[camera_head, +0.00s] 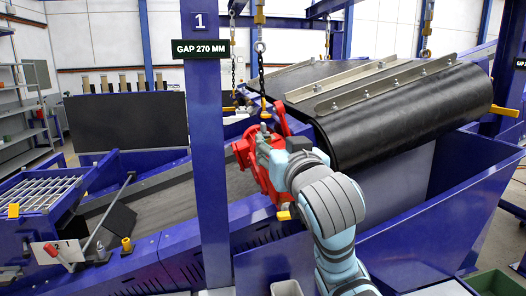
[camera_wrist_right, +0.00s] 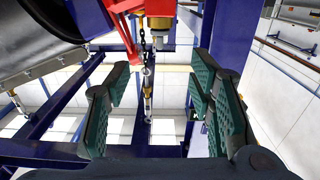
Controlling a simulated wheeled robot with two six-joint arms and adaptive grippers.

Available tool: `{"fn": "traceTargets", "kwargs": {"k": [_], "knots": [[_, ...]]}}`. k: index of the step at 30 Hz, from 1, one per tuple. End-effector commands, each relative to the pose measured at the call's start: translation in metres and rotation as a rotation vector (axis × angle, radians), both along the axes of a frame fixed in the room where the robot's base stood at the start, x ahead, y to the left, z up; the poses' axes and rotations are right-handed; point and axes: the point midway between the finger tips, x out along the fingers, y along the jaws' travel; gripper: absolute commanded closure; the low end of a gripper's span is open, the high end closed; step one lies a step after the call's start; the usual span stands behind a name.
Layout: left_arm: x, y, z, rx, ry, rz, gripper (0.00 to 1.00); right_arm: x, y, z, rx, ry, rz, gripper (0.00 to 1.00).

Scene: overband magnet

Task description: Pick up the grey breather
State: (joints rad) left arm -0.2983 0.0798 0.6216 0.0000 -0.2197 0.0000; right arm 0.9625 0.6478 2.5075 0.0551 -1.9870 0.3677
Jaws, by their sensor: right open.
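I cannot make out the grey breather for certain in either view. My right gripper (camera_head: 266,150) is in front of the red machine part (camera_head: 281,125) beside the black belt drum, and hides some of it. In the right wrist view the right gripper (camera_wrist_right: 160,90) is open, its green pads wide apart with nothing between them. Beyond the pads, a red arm (camera_wrist_right: 124,22) and a brass-coloured fitting (camera_wrist_right: 160,22) show at the top, with a chain (camera_wrist_right: 146,70) in line with the gap. My left gripper is not in view.
The black belt drum (camera_head: 400,115) is just right of the gripper. A blue post (camera_head: 207,150) with a gap sign (camera_head: 200,49) stands to its left. A chain (camera_head: 261,70) hangs above the red part. A green bin (camera_head: 495,283) is at lower right.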

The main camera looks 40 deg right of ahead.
Motion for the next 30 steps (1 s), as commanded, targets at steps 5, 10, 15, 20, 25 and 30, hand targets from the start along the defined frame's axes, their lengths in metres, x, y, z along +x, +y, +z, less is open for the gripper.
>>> {"fn": "traceTargets", "kwargs": {"k": [5,10,15,20,25,30], "knots": [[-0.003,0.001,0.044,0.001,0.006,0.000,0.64,0.010,-0.008,0.015,0.000,-0.001,-0.012,0.51],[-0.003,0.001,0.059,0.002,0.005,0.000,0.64,0.040,-0.023,0.007,0.004,-0.003,-0.002,0.51],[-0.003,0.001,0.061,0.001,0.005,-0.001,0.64,0.072,-0.040,0.006,0.003,-0.006,0.000,0.51],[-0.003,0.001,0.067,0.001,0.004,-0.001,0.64,0.089,-0.050,0.009,0.003,-0.005,-0.002,0.51],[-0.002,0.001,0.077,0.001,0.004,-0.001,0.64,0.118,-0.065,0.014,0.004,-0.005,-0.001,0.51],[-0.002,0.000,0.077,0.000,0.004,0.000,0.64,0.125,-0.069,0.012,0.001,-0.007,0.001,0.51]]}}
